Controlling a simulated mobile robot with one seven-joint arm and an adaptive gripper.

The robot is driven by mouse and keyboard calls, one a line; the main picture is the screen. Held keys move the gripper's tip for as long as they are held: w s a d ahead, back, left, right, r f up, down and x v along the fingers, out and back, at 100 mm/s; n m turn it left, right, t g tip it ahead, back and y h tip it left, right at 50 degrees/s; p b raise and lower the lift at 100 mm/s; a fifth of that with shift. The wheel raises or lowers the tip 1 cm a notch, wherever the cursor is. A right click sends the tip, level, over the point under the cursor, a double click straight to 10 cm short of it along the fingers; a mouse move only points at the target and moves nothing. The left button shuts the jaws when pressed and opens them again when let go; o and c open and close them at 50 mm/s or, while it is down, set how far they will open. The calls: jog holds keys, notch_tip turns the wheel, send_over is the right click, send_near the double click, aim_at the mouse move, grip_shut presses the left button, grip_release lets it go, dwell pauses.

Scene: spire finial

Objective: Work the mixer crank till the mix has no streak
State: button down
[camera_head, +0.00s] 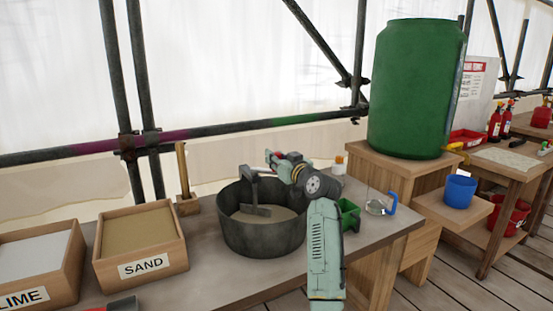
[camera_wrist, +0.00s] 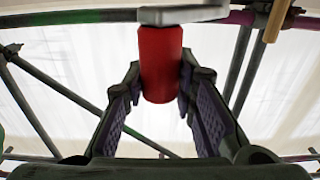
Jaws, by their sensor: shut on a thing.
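The mixer tub (camera_head: 262,238) is a dark round pan on the bench. Pale tan mix (camera_head: 283,215) lies in it, with a grey paddle (camera_head: 256,210) standing in the mix. I cannot make out streaks at this size. The crank's metal arm sits above the tub, and it shows at the top of the wrist view (camera_wrist: 183,15). My gripper (camera_head: 278,160) is over the tub's far rim. In the wrist view its fingers close around the red crank handle (camera_wrist: 160,62), one on each side. My forearm hides part of the tub's right side.
A SAND box (camera_head: 143,267) and a LIME box (camera_head: 37,296) stand left of the tub. A wooden-handled tool (camera_head: 183,180) stands behind. A green scoop (camera_head: 349,216) and a clear jug (camera_head: 378,207) are at right, before a large green barrel (camera_head: 415,90) and blue cup (camera_head: 459,192).

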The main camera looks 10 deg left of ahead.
jog(key=c, duration=1.3)
grip_release()
jog(key=v, duration=1.2)
